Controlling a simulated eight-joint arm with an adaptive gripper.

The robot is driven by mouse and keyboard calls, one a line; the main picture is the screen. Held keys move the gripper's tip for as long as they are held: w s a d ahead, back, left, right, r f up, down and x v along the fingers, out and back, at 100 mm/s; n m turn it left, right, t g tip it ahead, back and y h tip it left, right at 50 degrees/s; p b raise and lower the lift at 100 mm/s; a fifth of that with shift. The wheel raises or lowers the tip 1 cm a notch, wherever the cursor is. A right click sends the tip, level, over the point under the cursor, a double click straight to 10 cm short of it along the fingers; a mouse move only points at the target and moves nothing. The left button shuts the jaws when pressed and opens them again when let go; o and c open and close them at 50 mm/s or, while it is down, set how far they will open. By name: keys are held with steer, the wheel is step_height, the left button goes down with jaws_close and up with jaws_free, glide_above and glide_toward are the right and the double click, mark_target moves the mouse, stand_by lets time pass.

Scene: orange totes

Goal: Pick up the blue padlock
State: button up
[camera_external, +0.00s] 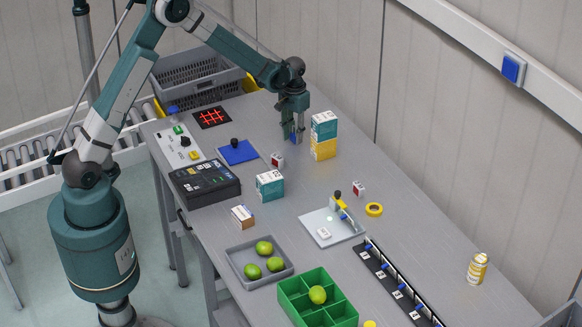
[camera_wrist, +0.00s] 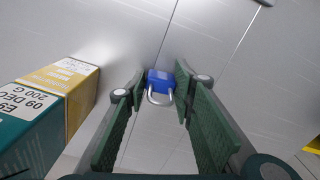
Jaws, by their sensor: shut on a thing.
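The blue padlock (camera_wrist: 160,80) with its silver shackle sits between the fingertips of my gripper (camera_wrist: 161,90) in the wrist view, with the shackle towards the camera. In the external view my gripper (camera_external: 295,128) points down at the far part of the grey table, and a bit of the blue padlock (camera_external: 296,137) shows between its fingers. My gripper is shut on the padlock. The fingers hide much of it in the external view, and I cannot tell whether it touches the table.
A teal box (camera_external: 324,125) on a yellow box (camera_external: 323,149) stands close to the right of my gripper. A red-and-white block (camera_external: 277,160) and a blue pad (camera_external: 238,152) lie nearby to the left. A grey crate (camera_external: 196,78) is behind. The table beyond the boxes is clear.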

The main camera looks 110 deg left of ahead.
steer(key=shift+r, duration=4.75)
